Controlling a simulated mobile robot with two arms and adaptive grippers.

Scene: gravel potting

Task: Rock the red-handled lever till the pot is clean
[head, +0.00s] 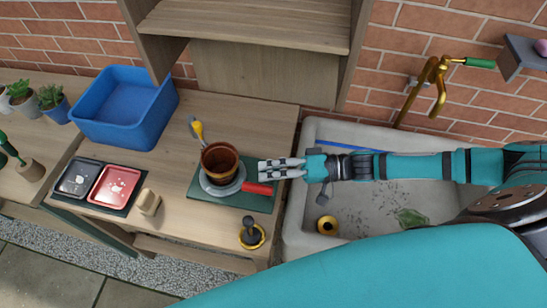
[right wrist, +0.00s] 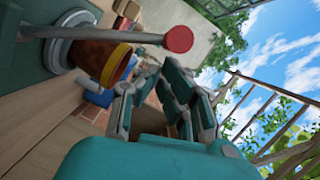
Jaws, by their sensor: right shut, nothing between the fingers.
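The brown terracotta pot (head: 221,153) stands upright on a grey round plate (head: 215,191), on a dark green board (head: 208,199) on the wooden bench. The red-handled lever (head: 258,188) sticks out to the right from beside the plate. In the right wrist view its grey rod ends in a red grip (right wrist: 178,39), and the pot (right wrist: 116,66) shows beside the rod. My right gripper (head: 264,170) is shut and empty, pointing left just right of the pot and just behind the red handle. I cannot tell whether it touches the handle. My left gripper is out of view.
A sink (head: 350,205) with a brass tap (head: 433,75) lies to the right. A blue tub (head: 125,108), red tray (head: 115,184), black tray (head: 78,177), wooden block (head: 148,201) and yellow-based tool (head: 251,235) stand around the board. A yellow-handled tool (head: 197,130) lies behind the pot.

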